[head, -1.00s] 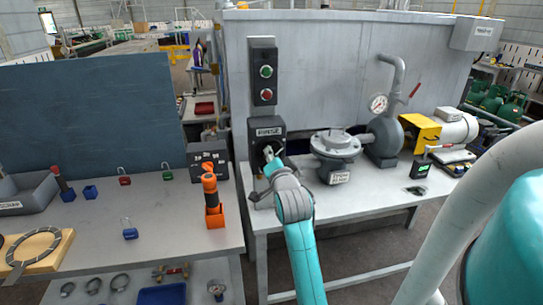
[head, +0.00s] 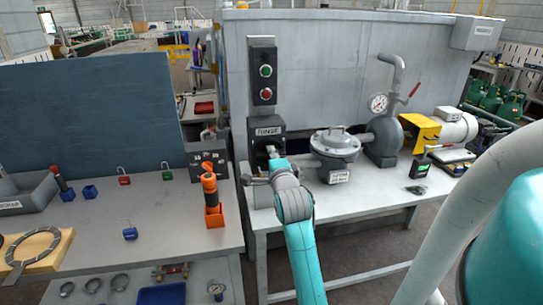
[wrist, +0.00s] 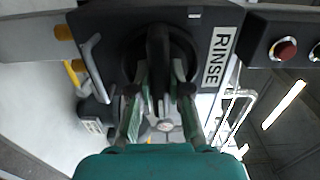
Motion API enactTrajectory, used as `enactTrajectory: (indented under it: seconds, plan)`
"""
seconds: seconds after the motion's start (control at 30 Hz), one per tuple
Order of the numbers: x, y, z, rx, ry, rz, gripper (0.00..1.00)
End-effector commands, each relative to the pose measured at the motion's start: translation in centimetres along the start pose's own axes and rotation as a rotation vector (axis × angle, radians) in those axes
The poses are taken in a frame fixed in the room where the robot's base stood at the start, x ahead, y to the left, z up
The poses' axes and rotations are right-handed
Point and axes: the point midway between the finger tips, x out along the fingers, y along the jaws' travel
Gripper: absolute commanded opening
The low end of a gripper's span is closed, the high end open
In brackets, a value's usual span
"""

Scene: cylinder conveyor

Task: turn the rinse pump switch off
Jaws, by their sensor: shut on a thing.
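The rinse pump switch is a dark box (head: 267,133) with a white RINSE label, mounted at the left end of the grey panel. In the wrist view its black handle (wrist: 157,50) stands on a round dark dial, roughly in line with the RINSE label (wrist: 218,57). My gripper (head: 271,152) is at the front of the box. In the wrist view my gripper (wrist: 160,88) has one finger on each side of the handle and is shut on it. The fingers and wrist partly hide the dial, and I cannot read any position marks.
A button box with a green and a red button (head: 265,70) sits just above. A pump with a gauge (head: 378,103) and a grey round-topped unit (head: 335,143) stand to the right. An orange-handled tool (head: 211,192) stands on the left bench.

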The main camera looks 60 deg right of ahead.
Motion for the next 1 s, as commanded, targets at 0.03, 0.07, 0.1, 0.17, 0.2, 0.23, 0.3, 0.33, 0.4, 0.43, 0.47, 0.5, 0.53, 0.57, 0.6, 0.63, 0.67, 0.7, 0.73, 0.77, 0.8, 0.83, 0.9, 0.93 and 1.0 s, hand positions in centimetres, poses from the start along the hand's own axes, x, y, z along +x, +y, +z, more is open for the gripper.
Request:
enactTrajectory:
  seconds: [0.03,0.07,0.1,0.17,0.2,0.23,0.3,0.33,0.4,0.43,0.47,0.5,0.53,0.57,0.6,0.63,0.67,0.7,0.73,0.77,0.8,0.83,0.9,0.93,1.0]
  plan:
    - [-0.01,0.09,-0.07,0.009,0.002,0.002,0.00]
    - [-0.01,0.10,-0.07,0.014,0.002,0.002,0.00]
    - [-0.01,0.10,-0.07,0.019,0.002,0.002,0.00]
    - [-0.01,0.11,-0.07,0.024,0.002,0.002,0.00]
    - [-0.01,0.11,-0.08,0.026,0.002,0.002,0.00]
    - [-0.01,0.11,-0.08,0.028,0.002,0.002,0.00]
    - [-0.01,0.12,-0.08,0.029,0.002,0.003,0.00]
    - [-0.01,0.12,-0.08,0.029,0.002,0.003,0.00]
    - [-0.01,0.13,-0.08,0.029,0.002,0.003,0.00]
    - [-0.01,0.13,-0.08,0.029,0.002,0.003,0.00]
    - [-0.01,0.14,-0.08,0.029,0.002,0.003,0.00]
    - [-0.01,0.14,-0.08,0.029,0.002,0.003,0.00]
    - [-0.01,0.14,-0.08,0.029,0.002,0.003,0.00]
    - [-0.01,0.15,-0.08,0.029,0.002,0.003,0.00]
    - [-0.01,0.15,-0.08,0.029,0.002,0.003,0.27]
    - [-0.01,0.15,-0.08,0.029,0.002,0.003,0.35]
    - [-0.01,0.14,-0.08,0.029,0.002,0.003,0.42]
    - [-0.01,0.13,-0.07,0.028,0.002,0.003,0.43]
    - [-0.01,0.12,-0.06,0.028,0.001,0.003,0.43]
    - [-0.01,0.11,-0.06,0.028,0.001,0.002,0.43]
    - [-0.01,0.10,-0.05,0.028,0.001,0.002,0.43]
    - [0.00,0.09,-0.04,0.028,0.001,0.002,0.43]
    - [0.00,0.08,-0.04,0.028,0.001,0.002,0.43]
    - [-0.01,0.07,-0.03,0.028,0.001,0.002,0.43]
    - [-0.15,0.07,-0.02,0.028,0.001,0.001,0.43]
